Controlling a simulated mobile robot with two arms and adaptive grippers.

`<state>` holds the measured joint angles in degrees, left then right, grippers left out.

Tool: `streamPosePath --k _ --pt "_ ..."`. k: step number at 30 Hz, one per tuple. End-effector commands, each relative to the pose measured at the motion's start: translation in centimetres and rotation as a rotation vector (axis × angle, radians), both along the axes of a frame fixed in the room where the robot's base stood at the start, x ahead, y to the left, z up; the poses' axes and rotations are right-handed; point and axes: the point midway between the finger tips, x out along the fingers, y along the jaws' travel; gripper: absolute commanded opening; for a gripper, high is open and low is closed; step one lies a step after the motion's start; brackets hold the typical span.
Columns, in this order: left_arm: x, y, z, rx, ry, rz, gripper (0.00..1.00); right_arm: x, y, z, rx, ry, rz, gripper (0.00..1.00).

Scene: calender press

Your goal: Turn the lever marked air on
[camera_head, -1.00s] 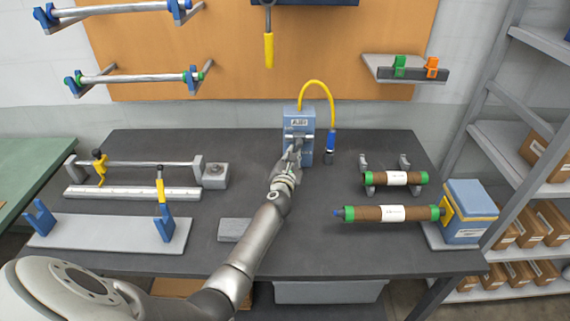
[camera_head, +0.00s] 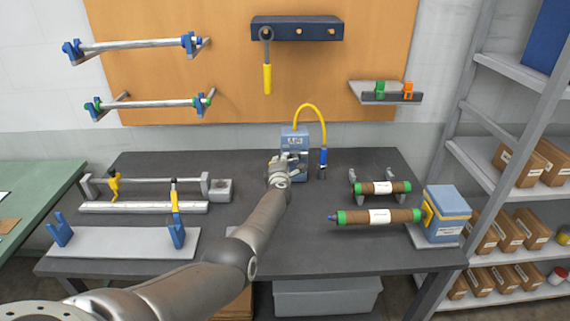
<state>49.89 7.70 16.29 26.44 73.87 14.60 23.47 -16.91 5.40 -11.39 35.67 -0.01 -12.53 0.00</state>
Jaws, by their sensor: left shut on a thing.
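The blue air box (camera_head: 295,135) stands at the back middle of the dark bench, with a label on its upper front that is too small to read clearly. A yellow hose (camera_head: 318,107) arches from its top to a blue fitting on its right. My left gripper (camera_head: 287,165) is at the front of the box, shut on what appears to be its lever. The gripper hides most of the lever, so its angle cannot be told. My right gripper is not in view.
Brown rolls with green ends (camera_head: 379,216) lie at the right, beside a blue box (camera_head: 447,213). Rod stands (camera_head: 140,208) fill the left of the bench (camera_head: 300,250). A yellow-handled tool (camera_head: 267,78) hangs above. The bench front is mostly clear.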

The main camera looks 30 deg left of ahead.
Motion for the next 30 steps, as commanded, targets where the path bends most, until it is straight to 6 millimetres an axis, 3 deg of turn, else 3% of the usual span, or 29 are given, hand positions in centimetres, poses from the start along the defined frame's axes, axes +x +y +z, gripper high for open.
streamPosePath --k 13,29,30 --pt "-0.2 0.3 0.8 0.171 0.110 0.002 0.00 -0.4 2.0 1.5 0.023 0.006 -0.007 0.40" --pt "-0.3 0.4 1.0 0.196 0.122 0.003 0.00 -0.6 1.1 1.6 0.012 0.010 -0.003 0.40" --pt "-0.3 0.4 1.0 0.196 0.122 0.003 0.13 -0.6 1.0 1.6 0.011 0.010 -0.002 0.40"
